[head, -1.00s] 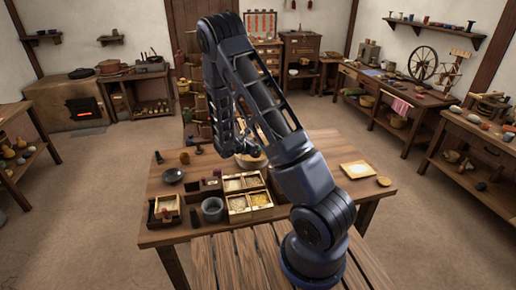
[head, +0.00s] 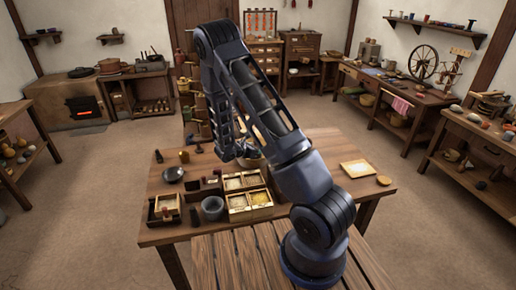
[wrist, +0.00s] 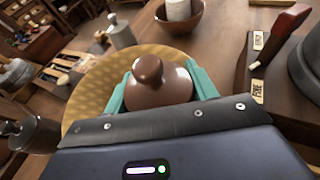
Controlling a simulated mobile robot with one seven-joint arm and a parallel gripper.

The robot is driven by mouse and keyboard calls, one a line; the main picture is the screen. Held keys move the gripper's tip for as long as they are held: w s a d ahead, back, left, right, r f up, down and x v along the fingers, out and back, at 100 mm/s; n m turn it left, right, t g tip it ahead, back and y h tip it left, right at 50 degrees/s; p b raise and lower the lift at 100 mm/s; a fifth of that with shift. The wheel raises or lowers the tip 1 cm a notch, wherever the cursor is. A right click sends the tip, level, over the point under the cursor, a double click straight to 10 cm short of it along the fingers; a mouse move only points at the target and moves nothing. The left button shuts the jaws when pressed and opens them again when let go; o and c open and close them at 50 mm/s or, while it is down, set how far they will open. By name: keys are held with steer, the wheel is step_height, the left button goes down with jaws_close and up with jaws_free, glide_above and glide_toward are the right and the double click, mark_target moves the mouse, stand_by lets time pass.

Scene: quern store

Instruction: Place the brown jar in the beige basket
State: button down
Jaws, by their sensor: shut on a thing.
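The brown jar (wrist: 158,84), a rounded glossy body with a knob on top, sits between the teal fingers of my gripper (wrist: 160,92) in the wrist view. My gripper is shut on it. The round beige basket (wrist: 92,92) lies below and behind the jar, which overlaps its right part; the height of the jar over it cannot be told. In the head view my gripper (head: 236,152) is over the far part of the table, and the basket (head: 256,164) is mostly hidden behind it and my arm. The jar cannot be made out there.
A brown bowl holding a pale cylinder (wrist: 180,10) stands beyond the basket. A grey pot (head: 213,209), a divided box (head: 238,203) and a dark bowl (head: 173,175) stand on the table's left side. The table's right middle is mostly clear, with a pale tray (head: 357,169) there.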

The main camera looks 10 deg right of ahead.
steer(key=shift+c, duration=2.3)
jaws_free()
